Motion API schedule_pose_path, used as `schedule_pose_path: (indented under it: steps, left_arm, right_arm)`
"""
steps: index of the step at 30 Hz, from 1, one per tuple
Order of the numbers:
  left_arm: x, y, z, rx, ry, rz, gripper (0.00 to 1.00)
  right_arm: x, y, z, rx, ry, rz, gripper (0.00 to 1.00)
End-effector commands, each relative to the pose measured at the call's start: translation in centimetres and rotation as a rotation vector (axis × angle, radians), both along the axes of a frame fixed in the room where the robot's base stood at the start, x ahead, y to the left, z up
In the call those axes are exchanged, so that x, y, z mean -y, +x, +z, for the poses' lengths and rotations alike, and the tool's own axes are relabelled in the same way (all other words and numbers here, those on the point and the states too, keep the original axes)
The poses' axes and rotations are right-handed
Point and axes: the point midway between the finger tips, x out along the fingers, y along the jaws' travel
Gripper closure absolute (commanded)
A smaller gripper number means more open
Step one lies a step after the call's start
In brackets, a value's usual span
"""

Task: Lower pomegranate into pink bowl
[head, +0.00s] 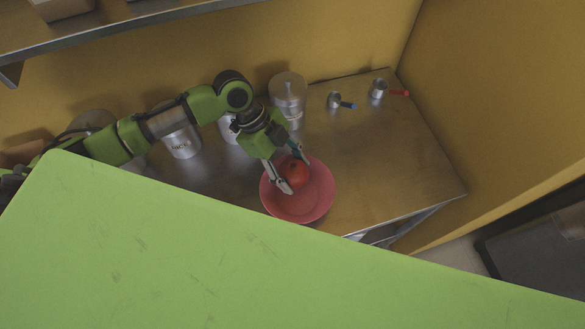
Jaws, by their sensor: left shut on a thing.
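The pink bowl (314,205) sits on the steel table near its front edge, partly cut off below by a green panel of my own body. The red pomegranate (297,174) shows over the bowl's inside, between the fingers of my left gripper (294,176). My left gripper reaches in from the left and is shut on the pomegranate. From this angle I cannot tell whether the fruit touches the bowl. My right gripper is not in view.
Small metal cups with a blue handle (335,100) and a red handle (379,89) stand at the back right. The steel table (410,150) is clear at right.

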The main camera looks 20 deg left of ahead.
Motion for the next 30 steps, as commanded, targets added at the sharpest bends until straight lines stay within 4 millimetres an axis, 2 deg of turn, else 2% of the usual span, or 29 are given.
schedule_pose_path:
  steps: [5, 6, 7, 19, 30]
  left_arm:
    - [0.0, 0.0, 0.1, 0.001, -0.001, 0.0, 0.77]
    - [0.0, 0.0, 0.1, 0.001, -0.001, 0.0, 0.39]
    - [0.0, 0.0, 0.1, 0.001, -0.001, 0.0, 0.32]
    - [-0.2, 0.1, 0.3, 0.002, 0.001, 0.001, 0.3]
    - [-3.0, 0.7, 5.2, 0.003, 0.0, 0.001, 0.3]
  right_arm:
    - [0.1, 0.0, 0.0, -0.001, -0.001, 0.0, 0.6]
    - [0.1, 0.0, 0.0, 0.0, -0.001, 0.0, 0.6]
    - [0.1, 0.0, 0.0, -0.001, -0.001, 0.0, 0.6]
    - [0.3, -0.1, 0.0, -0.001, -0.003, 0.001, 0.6]
    - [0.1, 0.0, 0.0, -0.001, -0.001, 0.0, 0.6]
